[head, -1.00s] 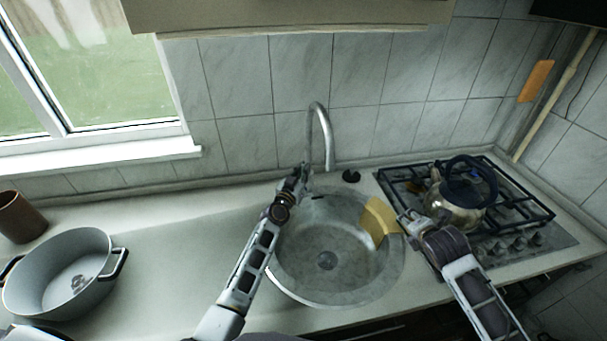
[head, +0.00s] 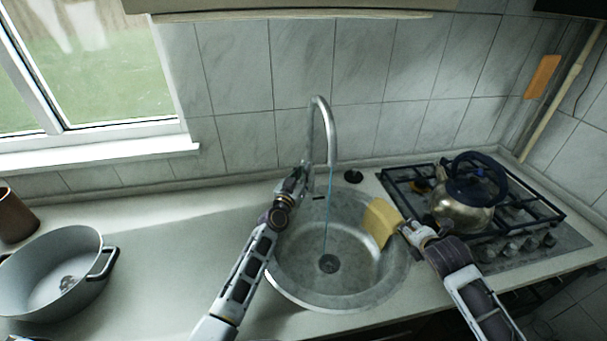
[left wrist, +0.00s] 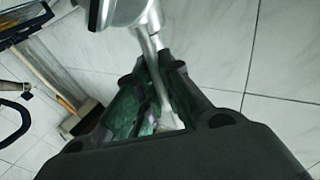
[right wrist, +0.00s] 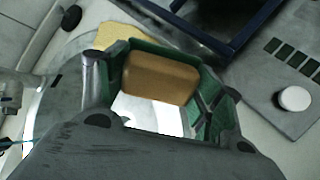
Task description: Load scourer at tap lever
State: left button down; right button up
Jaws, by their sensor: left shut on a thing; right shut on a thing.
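The tap (head: 322,130) rises behind the round metal sink (head: 290,275), and a thin stream of water (head: 328,215) falls from its spout to the drain. My left gripper (head: 303,172) is at the tap's base, shut on the tap lever (left wrist: 150,45), which shows between its fingers in the left wrist view. My right gripper (head: 404,228) is shut on the yellow scourer (head: 381,222) and holds it over the right side of the sink, apart from the water. The scourer's brownish end (right wrist: 160,78) shows between the fingers in the right wrist view.
A gas hob (head: 520,215) with a kettle (head: 462,205) is right of the sink, close to my right gripper. A grey pot (head: 50,270) and a brown cup (head: 14,215) stand at the left. The counter (head: 180,240) between pot and sink is clear.

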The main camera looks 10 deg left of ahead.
pick_arm(q)
jog(key=c, duration=1.5)
grip_release()
jog(key=shift+c, duration=0.2)
jog(key=shift+s, duration=0.15)
jog(key=v, duration=1.1)
jog(key=shift+s, duration=0.35)
jog(key=shift+a+f, duration=0.1)
